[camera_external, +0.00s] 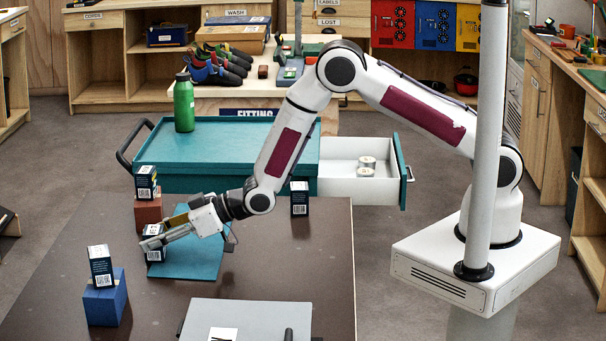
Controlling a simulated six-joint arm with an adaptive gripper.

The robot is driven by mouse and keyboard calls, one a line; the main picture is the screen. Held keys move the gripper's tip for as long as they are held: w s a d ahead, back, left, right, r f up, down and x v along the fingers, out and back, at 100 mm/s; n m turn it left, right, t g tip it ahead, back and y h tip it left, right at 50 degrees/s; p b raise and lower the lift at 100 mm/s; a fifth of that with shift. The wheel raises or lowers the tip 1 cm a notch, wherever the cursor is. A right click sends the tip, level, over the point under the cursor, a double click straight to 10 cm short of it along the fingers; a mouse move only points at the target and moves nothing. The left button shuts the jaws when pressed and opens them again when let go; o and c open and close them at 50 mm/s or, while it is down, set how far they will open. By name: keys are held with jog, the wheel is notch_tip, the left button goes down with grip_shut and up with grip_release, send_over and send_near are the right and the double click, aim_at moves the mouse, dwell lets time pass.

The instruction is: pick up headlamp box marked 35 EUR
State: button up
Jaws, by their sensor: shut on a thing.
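My gripper (151,243) reaches in from the right and is shut on a small dark box (155,256) with a white code label. That box is at the left edge of a teal mat (205,262); I cannot tell whether it touches the surface. Similar dark boxes show elsewhere: one (146,184) on a red block (148,214), one (100,266) tilted slightly on a blue block (104,302), and one (299,199) on the table near its back edge. Price marks are too small to read, so I cannot tell which is 35 EUR. My fingers partly hide the held box.
The dark brown table (276,277) has free room right of the mat. A grey panel (255,315) lies at the front. Behind stands a teal cart (240,150) with a green bottle (184,104) and an open white drawer (345,187). The red block stands close behind my gripper.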

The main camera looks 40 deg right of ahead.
aim_at(153, 230)
jog(key=shift+r, duration=0.1)
jog(key=shift+r, duration=4.9)
